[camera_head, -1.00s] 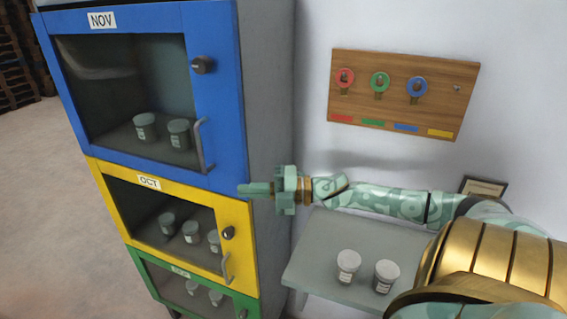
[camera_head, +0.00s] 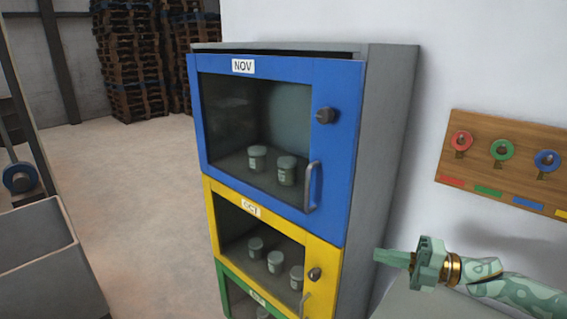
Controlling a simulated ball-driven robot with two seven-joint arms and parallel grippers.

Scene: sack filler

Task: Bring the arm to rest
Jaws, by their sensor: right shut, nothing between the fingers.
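My right gripper (camera_head: 394,256) is shut and empty. It points left, at the right of the yellow OCT door, and appears over the grey shelf (camera_head: 415,304). My right arm (camera_head: 515,292) reaches in from the right edge. My left gripper is out of view. The cabinet (camera_head: 378,130) has a blue NOV door (camera_head: 334,165), a yellow OCT door (camera_head: 322,256) and a green door (camera_head: 238,297) at the bottom. The blue door has a dark gap along its top edge.
A wooden key board (camera_head: 478,160) hangs on the wall with red, green and blue ring keys. Jars show behind the door windows. Pallet stacks (camera_head: 128,60) stand at the back left. A grey bin (camera_head: 45,260) stands at the left. The floor between is clear.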

